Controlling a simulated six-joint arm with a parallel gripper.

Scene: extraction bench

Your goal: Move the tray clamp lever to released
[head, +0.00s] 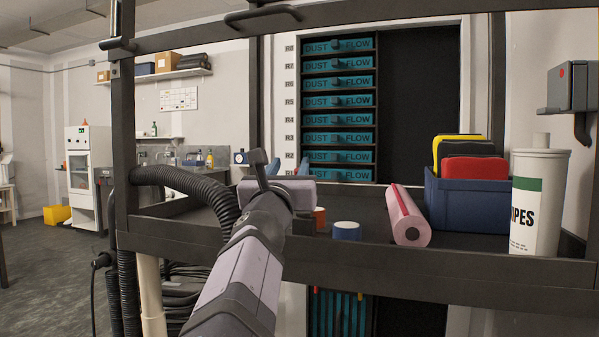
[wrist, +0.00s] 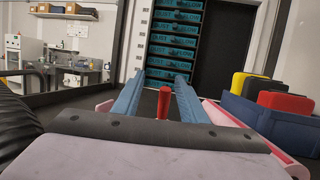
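An upright red piece (wrist: 164,103), which looks like the clamp lever, shows in the wrist view between the two blue fingers of my gripper (wrist: 160,80). The fingers are apart, and no contact with the red piece is visible. I cannot tell how far beyond the fingers it stands. In the head view my gripper (head: 289,168) points away over the cart shelf toward the rack of teal trays (head: 337,122). The gripper body and arm hide most of what lies in front of it there. The lever cannot be made out in the head view.
A dark cart shelf (head: 450,240) with raised rims lies under the gripper. To its right are a pink roll (head: 405,215), a blue bin (head: 465,205) with colored cases, and a wipes canister (head: 537,205). A blue tape roll (head: 347,231) sits nearer. A black hose (head: 200,190) curves at left.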

